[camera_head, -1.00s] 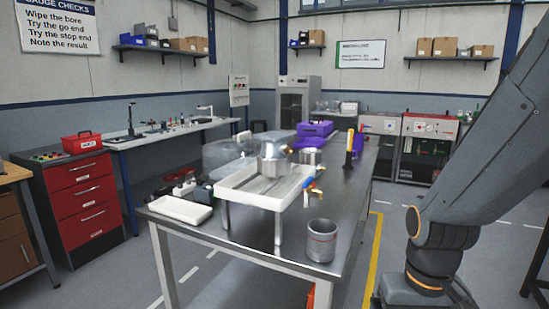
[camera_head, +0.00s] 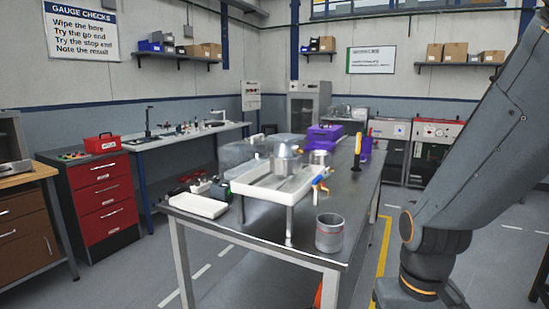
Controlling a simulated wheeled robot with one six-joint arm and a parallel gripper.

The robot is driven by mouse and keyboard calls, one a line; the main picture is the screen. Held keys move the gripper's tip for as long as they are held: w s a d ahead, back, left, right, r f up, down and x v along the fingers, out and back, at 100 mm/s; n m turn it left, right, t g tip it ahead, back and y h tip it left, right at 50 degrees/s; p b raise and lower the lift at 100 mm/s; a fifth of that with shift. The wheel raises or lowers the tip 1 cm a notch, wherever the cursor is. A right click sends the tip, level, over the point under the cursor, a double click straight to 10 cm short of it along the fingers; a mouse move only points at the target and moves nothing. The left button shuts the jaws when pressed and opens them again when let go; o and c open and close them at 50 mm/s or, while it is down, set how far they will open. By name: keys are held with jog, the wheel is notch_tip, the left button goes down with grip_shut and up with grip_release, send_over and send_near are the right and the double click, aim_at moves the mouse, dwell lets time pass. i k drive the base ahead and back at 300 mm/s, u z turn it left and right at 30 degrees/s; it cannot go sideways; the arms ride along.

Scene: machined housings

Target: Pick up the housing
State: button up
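A silver machined housing (camera_head: 287,158) with a domed top stands in a white raised tray (camera_head: 262,192) on the steel workbench (camera_head: 345,208). A second metal part (camera_head: 319,157), short and round, shows just behind and to the right of it. A grey cylindrical cup-like part (camera_head: 329,233) stands near the front right corner of the bench. I cannot tell whether these are housings too. My arm rises at the right of the picture, but my gripper is out of view.
A flat white tray (camera_head: 198,205) and small dark items lie at the bench's front left. A clear box (camera_head: 245,152), purple bins (camera_head: 324,135) and a yellow-handled tool (camera_head: 357,151) stand farther back. A red drawer cabinet (camera_head: 103,203) is at left. Floor shows around the bench.

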aim_at(286, 160)
jog(key=u, duration=0.5)
jog(key=k, duration=1.1)
jog(key=z, duration=0.15)
jog(key=i, duration=0.6)
jog(key=z, duration=0.45)
jog(key=i, duration=1.2)
jog(key=u, duration=0.8)
